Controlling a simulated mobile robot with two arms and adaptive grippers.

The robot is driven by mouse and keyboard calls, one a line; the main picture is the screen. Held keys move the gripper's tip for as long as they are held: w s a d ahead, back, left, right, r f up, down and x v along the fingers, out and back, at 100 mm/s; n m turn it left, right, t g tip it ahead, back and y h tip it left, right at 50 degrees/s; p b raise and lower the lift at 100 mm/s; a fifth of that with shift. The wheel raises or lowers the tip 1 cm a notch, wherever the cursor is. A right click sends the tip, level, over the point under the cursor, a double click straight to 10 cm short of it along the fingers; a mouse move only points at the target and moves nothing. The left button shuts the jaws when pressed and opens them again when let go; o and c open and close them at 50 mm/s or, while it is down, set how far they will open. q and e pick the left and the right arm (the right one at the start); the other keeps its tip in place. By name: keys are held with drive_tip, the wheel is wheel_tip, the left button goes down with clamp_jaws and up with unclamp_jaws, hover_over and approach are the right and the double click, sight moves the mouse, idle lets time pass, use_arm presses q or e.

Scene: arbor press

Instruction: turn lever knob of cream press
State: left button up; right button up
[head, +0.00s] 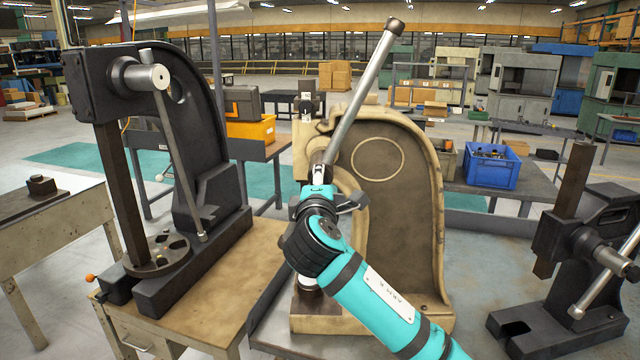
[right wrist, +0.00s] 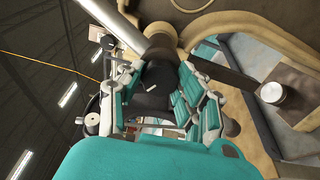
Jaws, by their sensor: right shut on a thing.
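The cream press (head: 395,220) stands in the middle of the head view. My right gripper (head: 322,180) is at the lower end of this bar, in front of the press. In the right wrist view, its teal-padded fingers (right wrist: 160,88) are closed around a dark knob (right wrist: 155,75), with the silver bar (right wrist: 112,20) passing just beyond. The fingers hide part of the knob. My left gripper is in neither view.
A black press (head: 190,150) stands on a wooden-topped bench (head: 235,300) at left. Another dark press (head: 570,250) with its own silver lever is at right. A blue bin (head: 490,172) sits on a table behind. Open floor shows farther back.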

drive_tip(key=o, duration=1.1)
drive_tip(key=shift+a, duration=0.1)
drive_tip(key=shift+o, duration=0.2)
drive_tip(key=s, duration=1.2)
drive_tip(key=shift+a, duration=0.2)
